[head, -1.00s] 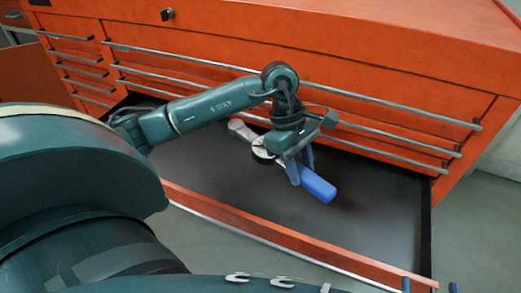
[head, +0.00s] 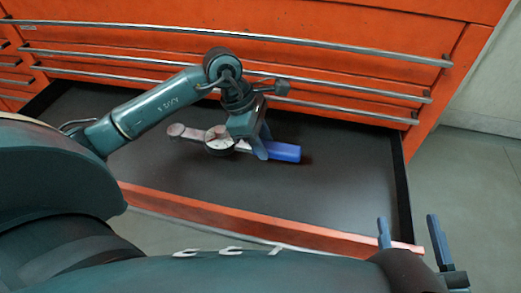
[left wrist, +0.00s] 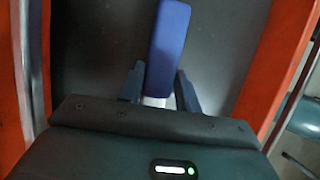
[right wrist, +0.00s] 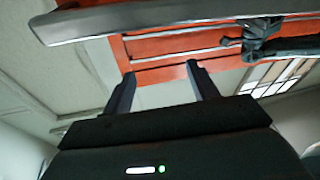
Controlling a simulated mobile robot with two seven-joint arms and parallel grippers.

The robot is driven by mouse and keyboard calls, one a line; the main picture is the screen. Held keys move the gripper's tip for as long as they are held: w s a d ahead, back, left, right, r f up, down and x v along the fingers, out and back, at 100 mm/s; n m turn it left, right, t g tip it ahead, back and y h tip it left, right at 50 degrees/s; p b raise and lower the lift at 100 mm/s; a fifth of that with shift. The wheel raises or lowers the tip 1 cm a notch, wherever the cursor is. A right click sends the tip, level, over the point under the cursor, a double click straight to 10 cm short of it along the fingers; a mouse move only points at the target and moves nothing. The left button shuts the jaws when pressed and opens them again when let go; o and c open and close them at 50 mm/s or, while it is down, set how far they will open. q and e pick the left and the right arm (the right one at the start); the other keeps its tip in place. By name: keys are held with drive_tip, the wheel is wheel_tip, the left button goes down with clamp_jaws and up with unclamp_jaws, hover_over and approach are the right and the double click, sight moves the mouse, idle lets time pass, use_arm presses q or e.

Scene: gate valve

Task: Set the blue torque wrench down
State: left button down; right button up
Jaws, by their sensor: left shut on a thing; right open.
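The blue torque wrench has a blue grip (head: 284,152), a round dial and a pale head at its left end. It lies across the view inside the open drawer (head: 345,190), low over or on the dark drawer floor; I cannot tell whether it touches. My left gripper (head: 256,150) points down and is shut on the wrench near the inner end of the blue grip. In the left wrist view the blue grip (left wrist: 168,50) stands out between the two fingers (left wrist: 159,88). My right gripper (head: 412,238) is open and empty beyond the drawer's front right corner; it also shows in the right wrist view (right wrist: 160,85).
The orange tool cabinet (head: 330,22) with long metal handles rises behind the drawer. The drawer's orange front lip (head: 270,232) runs along the near side. The drawer floor right of the wrench is clear.

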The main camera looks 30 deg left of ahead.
use_arm(q)
drive_tip(key=shift+f+b, duration=0.5)
drive_tip(key=shift+f, duration=1.1)
use_arm(e)
drive_tip(key=shift+a+f, duration=0.1)
use_arm(q)
drive_tip(key=shift+f, duration=0.1)
drive_tip(key=c, duration=1.5)
unclamp_jaws()
drive_tip(key=shift+f, duration=0.2)
drive_tip(key=o, duration=0.5)
use_arm(e)
drive_tip(key=shift+y, duration=0.3)
use_arm(q)
drive_tip(key=shift+r, duration=0.15)
use_arm(e)
drive_tip(key=shift+r, duration=0.2)
use_arm(q)
drive_tip(key=shift+r, duration=0.25)
drive_tip(key=p+v, duration=0.3)
drive_tip(key=v, duration=0.8)
drive_tip(key=shift+a+r, duration=0.15)
drive_tip(key=shift+r, duration=0.15)
use_arm(e)
drive_tip(key=shift+s+d+f, duration=0.15)
drive_tip(key=shift+d, duration=0.1)
